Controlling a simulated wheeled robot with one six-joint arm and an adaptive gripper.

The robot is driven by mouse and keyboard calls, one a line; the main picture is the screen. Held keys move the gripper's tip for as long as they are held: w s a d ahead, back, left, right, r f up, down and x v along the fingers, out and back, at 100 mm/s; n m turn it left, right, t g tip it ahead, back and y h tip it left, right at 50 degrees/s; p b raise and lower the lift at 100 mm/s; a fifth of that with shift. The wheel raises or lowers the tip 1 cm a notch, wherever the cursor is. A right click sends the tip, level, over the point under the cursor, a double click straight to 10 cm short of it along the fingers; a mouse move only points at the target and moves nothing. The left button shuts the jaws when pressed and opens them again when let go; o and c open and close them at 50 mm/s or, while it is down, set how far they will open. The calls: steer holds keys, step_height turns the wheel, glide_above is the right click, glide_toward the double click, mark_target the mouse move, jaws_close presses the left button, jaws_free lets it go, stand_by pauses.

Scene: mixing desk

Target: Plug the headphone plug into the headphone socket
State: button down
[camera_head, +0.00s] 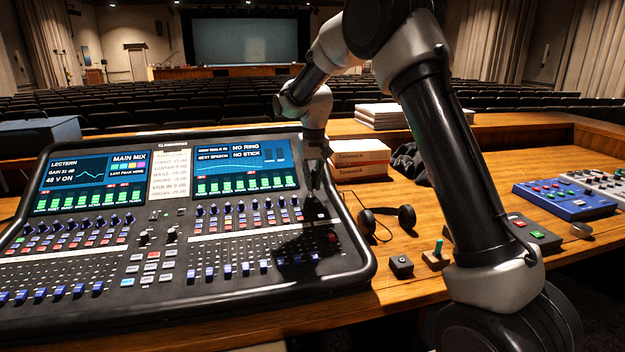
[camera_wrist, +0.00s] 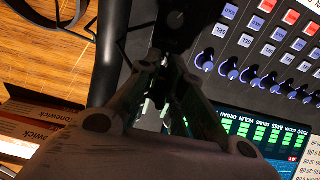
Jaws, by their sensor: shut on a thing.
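The mixing desk (camera_head: 372,262) fills the left and middle of the head view. My gripper (camera_head: 316,186) points down over its right side, beside the right screen. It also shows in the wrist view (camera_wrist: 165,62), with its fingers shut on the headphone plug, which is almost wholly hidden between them. The black headphones (camera_head: 406,216) lie on the wooden table just right of the desk. Part of them shows at the top left of the wrist view (camera_wrist: 60,14). The headphone socket cannot be made out; the desk panel beneath my fingertips is dark and partly shadowed.
Boxes (camera_head: 360,158) stand behind the headphones, with white stacks (camera_head: 390,115) farther back. A small black box (camera_head: 401,265) and a teal-topped switch (camera_head: 437,254) sit near the desk's right edge. A blue pedal unit (camera_head: 565,200) lies farther right.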

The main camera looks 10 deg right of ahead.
mark_target(313, 176)
steer(key=shift+w+f, duration=0.1)
steer(key=shift+f, duration=0.75)
steer(key=shift+f, duration=0.55)
stand_by(1.3)
steer(key=c, duration=1.5)
jaws_free()
steer(key=shift+o, duration=0.2)
steer(key=r, duration=0.8)
steer(key=s+r, duration=0.1)
steer(key=r, duration=0.2)
steer(key=shift+s+r, duration=0.1)
steer(key=shift+r, duration=0.3)
